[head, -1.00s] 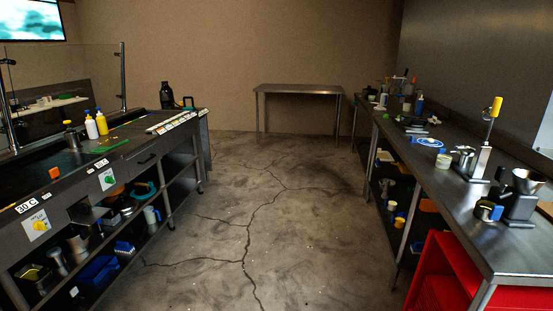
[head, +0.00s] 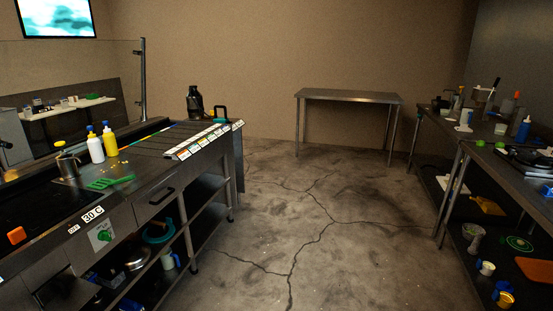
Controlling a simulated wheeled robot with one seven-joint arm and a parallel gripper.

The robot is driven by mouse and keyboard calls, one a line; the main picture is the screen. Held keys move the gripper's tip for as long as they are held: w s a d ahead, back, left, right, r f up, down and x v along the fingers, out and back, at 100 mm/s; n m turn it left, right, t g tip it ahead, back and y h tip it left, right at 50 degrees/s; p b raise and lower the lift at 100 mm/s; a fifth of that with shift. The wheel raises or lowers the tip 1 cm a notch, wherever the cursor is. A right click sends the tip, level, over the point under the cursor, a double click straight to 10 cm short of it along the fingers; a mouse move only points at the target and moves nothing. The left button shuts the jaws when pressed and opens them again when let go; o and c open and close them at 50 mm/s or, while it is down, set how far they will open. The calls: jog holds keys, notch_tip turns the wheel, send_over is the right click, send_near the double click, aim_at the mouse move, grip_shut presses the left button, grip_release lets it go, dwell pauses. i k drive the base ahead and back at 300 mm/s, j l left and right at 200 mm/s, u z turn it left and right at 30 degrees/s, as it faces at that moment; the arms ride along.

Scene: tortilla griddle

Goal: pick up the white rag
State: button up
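I cannot make out a white rag for certain in the head view. A flat whitish thing (head: 455,185) lies on the lower shelf of the right counter, too small to tell what it is. My gripper is not in view.
The griddle counter (head: 160,200) stands on the left, with a white bottle (head: 95,147), a yellow bottle (head: 109,141) and a green scraper (head: 110,182). An empty steel table (head: 348,96) stands at the back wall. A cluttered counter (head: 450,135) is on the right. The cracked floor (head: 300,230) between is clear.

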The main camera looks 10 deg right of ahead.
aim_at(463, 128)
jog(key=i+z, duration=0.2)
jog(key=i, duration=0.45)
jog(key=i+j+z, duration=0.2)
jog(key=i, duration=0.5)
jog(key=i+j+z, duration=0.2)
jog(key=i, duration=0.45)
jog(key=i+l+z, duration=0.2)
jog(key=i, duration=1.65)
jog(key=i+j+z, duration=0.15)
jog(key=i, duration=1.7)
jog(key=i+l+z, duration=0.1)
jog(key=i+z, duration=0.55)
jog(key=z, duration=0.2)
jog(key=i+j+z, duration=0.1)
jog(key=i+z, duration=0.35)
jog(key=i+j+z, duration=0.2)
jog(key=z, duration=0.2)
